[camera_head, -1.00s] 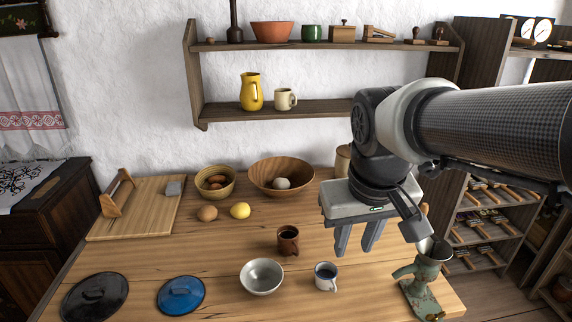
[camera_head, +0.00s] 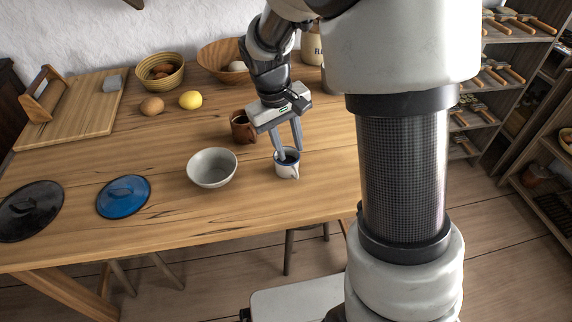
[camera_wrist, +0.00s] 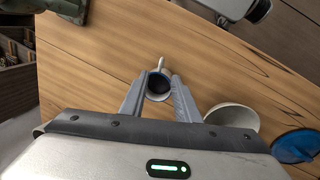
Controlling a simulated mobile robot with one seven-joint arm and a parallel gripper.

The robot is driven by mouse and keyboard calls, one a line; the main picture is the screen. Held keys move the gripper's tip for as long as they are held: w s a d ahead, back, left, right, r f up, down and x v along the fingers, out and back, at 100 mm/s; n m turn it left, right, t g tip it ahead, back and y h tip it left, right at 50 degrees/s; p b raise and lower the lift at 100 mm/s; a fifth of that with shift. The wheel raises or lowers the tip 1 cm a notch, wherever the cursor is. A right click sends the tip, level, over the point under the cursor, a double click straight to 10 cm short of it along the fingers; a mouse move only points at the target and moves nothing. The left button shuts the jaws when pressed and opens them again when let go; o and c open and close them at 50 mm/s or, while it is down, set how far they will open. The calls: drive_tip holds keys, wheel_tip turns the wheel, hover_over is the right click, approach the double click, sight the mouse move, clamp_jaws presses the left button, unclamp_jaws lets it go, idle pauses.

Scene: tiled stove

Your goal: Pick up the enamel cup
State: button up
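The enamel cup (camera_head: 287,169) is white with a dark rim and stands upright near the front edge of the wooden table (camera_head: 230,225). In the wrist view the cup (camera_wrist: 161,76) shows a dark inside, with its handle pointing up in the picture. My gripper (camera_head: 290,152) points down at the cup with its fingers apart. In the wrist view the fingers of my gripper (camera_wrist: 159,88) lie on either side of the cup, with gaps visible. I cannot tell how far down the fingertips reach beside the rim.
A brown mug (camera_head: 243,128) stands close behind my gripper. A pale bowl (camera_head: 212,168) is left of the cup, and a blue lid (camera_head: 124,196) and black lid (camera_head: 30,210) lie further left. A lemon (camera_head: 190,100) and an egg (camera_head: 152,106) lie behind.

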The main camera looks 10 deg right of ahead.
sight(295, 169)
drive_tip(key=f, duration=0.2)
drive_tip(key=d+f+b, duration=0.1)
drive_tip(key=f, duration=0.2)
drive_tip(key=f+b, duration=0.1)
drive_tip(key=f, duration=0.2)
drive_tip(key=shift+w+d, duration=0.15)
drive_tip(key=shift+d, duration=0.05)
drive_tip(key=shift+r, duration=0.1)
clamp_jaws()
